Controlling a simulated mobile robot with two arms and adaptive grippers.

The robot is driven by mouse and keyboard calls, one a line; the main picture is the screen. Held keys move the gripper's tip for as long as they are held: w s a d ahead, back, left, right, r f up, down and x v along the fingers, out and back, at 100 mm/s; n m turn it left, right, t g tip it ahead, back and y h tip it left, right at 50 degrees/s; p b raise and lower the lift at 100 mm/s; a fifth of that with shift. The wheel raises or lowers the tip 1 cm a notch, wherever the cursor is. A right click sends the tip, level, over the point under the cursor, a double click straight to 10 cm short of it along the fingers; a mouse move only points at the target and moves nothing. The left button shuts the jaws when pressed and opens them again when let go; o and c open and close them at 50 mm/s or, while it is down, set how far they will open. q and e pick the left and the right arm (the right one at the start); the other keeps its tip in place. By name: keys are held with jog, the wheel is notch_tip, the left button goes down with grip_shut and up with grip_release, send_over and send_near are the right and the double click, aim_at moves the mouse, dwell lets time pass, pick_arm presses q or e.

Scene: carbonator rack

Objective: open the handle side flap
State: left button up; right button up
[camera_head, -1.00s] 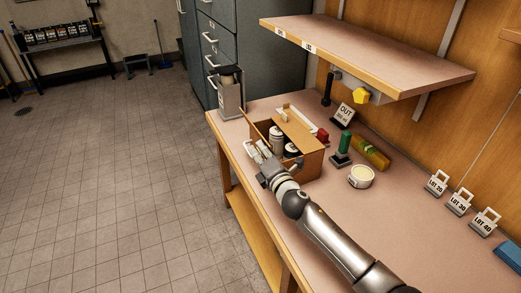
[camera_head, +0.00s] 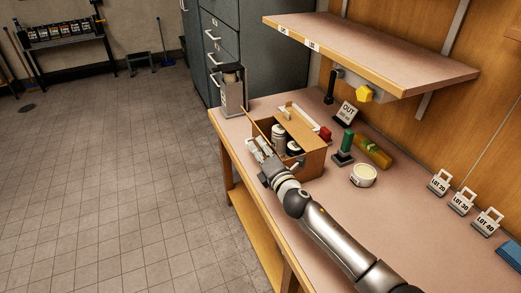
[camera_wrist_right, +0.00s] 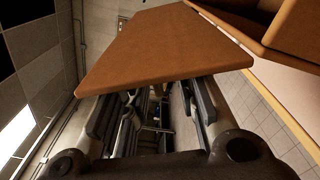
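An open brown box (camera_head: 313,165) stands on the workbench, with a white-capped bottle (camera_head: 278,133) and other containers inside. One raised flap (camera_head: 299,128) shows at its far right side. A thin flap edge (camera_head: 256,127) shows at its left side, next to my right gripper (camera_head: 259,149). The gripper is at the box's left side, its fingers apart. In the right wrist view a broad brown flap (camera_wrist_right: 165,50) lies across the fingertips (camera_wrist_right: 150,100); I cannot tell whether they touch it. My left gripper is not in view.
A green-handled stamp (camera_head: 346,145), a yellow-green roll (camera_head: 373,152) and a round tin (camera_head: 363,175) stand to the right. A shelf (camera_head: 375,50) overhangs the back.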

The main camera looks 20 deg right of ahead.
jog(key=s+d, duration=0.1)
jog(key=s, duration=1.1)
jog(key=shift+d, duration=0.3)
